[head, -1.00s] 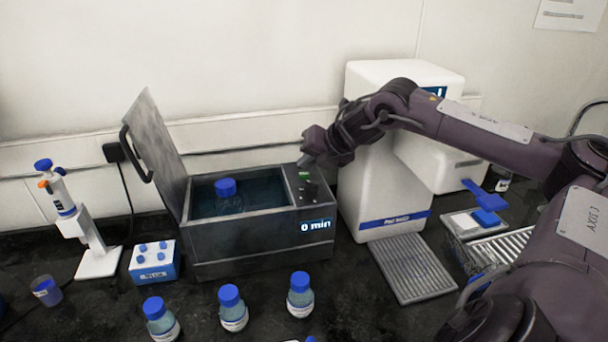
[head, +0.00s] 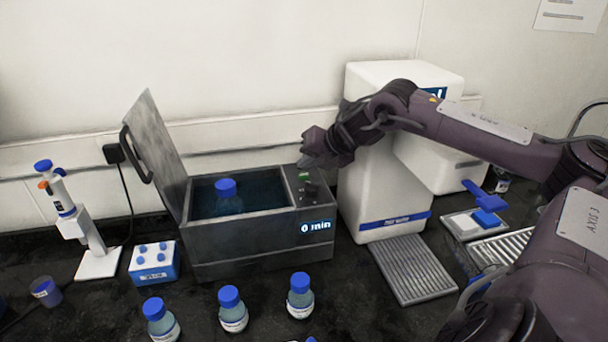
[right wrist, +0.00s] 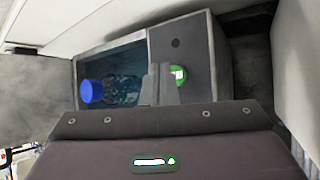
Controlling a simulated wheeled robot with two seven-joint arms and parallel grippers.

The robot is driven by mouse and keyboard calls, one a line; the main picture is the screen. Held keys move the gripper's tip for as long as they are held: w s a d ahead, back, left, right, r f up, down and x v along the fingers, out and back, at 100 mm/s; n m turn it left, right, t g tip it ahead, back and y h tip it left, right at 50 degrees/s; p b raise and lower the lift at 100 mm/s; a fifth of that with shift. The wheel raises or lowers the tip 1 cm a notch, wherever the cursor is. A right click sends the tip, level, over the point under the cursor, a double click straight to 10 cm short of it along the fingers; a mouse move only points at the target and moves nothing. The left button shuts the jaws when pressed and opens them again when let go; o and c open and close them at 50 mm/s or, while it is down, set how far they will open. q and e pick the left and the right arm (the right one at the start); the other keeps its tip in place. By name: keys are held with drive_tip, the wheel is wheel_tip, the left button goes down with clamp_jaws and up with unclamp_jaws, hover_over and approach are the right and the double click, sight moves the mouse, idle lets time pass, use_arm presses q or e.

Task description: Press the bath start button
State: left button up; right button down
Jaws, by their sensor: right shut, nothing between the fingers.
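The grey water bath (head: 225,248) stands open on the bench, its lid (head: 155,145) raised at the left. Its display (head: 316,227) reads "0 min". The green start button (head: 304,176) is on the top panel, right of the basin; it also shows in the right wrist view (right wrist: 179,75). My right gripper (head: 308,163) is shut and empty, its tips just above and behind the button in the head view. In the right wrist view the fingers (right wrist: 160,84) partly cover the button's left side. I cannot tell whether they touch it. My left gripper is out of view.
A blue-capped bottle (head: 226,200) stands in the bath water. Several similar bottles stand in front. A tube rack (head: 153,264) and pipette stand (head: 97,263) are at the left. A white dispenser (head: 360,195) is close on the right of the bath.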

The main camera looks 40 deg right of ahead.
sight(308, 176)
idle(0.6)
drive_tip(key=shift+f+b, duration=0.4)
drive_tip(key=shift+f+b, duration=0.45)
idle(0.5)
drive_tip(key=shift+r, duration=0.15)
drive_tip(key=shift+r+p, duration=0.7)
drive_tip(key=shift+p, duration=0.05)
drive_tip(key=shift+r, duration=0.1)
wheel_tip(308, 176, up, 5)
drive_tip(key=p, duration=0.4)
drive_tip(key=shift+p, duration=0.3)
idle(0.5)
